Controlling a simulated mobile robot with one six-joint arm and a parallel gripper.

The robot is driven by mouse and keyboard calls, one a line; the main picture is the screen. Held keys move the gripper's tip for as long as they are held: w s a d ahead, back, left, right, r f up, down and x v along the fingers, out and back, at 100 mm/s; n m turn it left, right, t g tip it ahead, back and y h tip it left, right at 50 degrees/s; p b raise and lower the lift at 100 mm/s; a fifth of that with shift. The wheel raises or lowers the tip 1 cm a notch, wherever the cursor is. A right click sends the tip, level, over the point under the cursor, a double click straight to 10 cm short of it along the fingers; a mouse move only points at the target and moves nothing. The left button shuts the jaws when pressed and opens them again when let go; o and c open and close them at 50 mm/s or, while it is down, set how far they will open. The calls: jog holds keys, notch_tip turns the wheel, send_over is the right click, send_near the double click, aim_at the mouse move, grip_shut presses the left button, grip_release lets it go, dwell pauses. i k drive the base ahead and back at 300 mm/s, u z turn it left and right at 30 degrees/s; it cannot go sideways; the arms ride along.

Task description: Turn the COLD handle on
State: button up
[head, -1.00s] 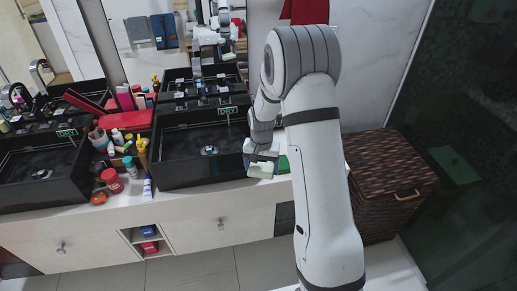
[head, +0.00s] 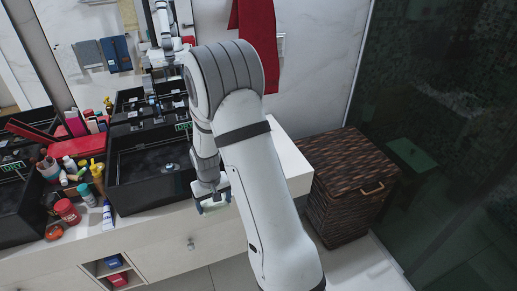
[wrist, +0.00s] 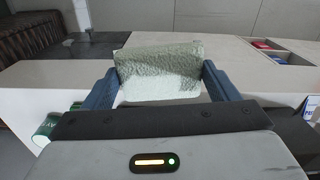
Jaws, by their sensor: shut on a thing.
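My gripper (head: 213,202) is low at the right end of the right black vessel sink (head: 122,198), by the counter's front edge. In the wrist view its two blue fingers (wrist: 160,85) are shut on a pale green, rough-textured block (wrist: 160,68), which looks like a sponge or folded cloth. Small fittings (head: 155,101) show behind the right sink, but I cannot tell which are real and which are reflections, nor pick out the COLD handle. My arm covers the area right of this sink.
Bottles and jars, among them a red jar (head: 67,211) and a blue-and-white tube (head: 108,214), crowd the counter between the sinks. A wicker basket (head: 350,190) stands right of the counter. The white countertop (head: 290,160) right of my arm is clear.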

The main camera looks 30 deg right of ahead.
aim_at(180, 107)
jog(key=z, duration=0.05)
jog(key=k, duration=1.1)
jog(key=z, duration=0.2)
jog(key=i, duration=2)
